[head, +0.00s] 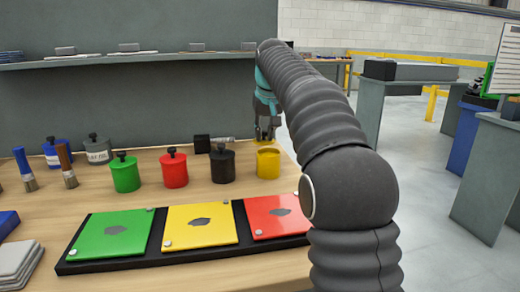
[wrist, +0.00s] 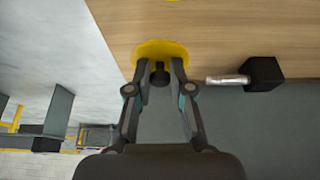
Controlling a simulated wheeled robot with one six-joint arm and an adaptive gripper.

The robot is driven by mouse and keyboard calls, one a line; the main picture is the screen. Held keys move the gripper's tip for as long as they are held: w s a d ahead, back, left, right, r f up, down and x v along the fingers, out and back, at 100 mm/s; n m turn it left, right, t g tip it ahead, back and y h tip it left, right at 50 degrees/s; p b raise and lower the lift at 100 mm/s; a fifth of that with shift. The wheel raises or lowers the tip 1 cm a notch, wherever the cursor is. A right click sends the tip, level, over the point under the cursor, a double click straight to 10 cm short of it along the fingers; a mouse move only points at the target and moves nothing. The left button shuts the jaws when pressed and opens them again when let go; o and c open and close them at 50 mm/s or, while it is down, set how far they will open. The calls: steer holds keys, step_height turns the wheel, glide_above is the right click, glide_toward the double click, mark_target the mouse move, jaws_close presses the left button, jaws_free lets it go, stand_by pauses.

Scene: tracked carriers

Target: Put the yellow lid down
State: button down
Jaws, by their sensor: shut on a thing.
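The yellow lid (wrist: 160,48) is a round disc with a dark knob (wrist: 160,74). My gripper (wrist: 160,68) is shut on that knob in the wrist view. In the head view my gripper (head: 265,130) points down near the bench's right end, with a little yellow showing at its fingertips. A yellow pot (head: 268,164) without a lid on it stands just below, apart from my gripper. The exact gap between lid and pot is hard to tell.
Lidded black (head: 222,167), red (head: 174,172) and green (head: 125,175) pots stand left of the yellow one. A black block (head: 202,144) is behind. A black tray (head: 170,261) with green, yellow and red plates lies in front. Bare wood (head: 150,204) shows between.

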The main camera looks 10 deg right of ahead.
steer(key=shift+w+a+f, duration=0.35)
steer(key=shift+a+f, duration=0.05)
steer(key=shift+a, duration=0.1)
steer(key=shift+f+b, duration=0.6)
steer(key=shift+f, duration=1.4)
steer(key=shift+f, duration=0.15)
steer(key=c, duration=1)
jaws_free()
steer(key=shift+c, duration=0.2)
steer(key=p+v, duration=0.1)
steer(key=v, duration=1.1)
steer(key=shift+p, duration=0.4)
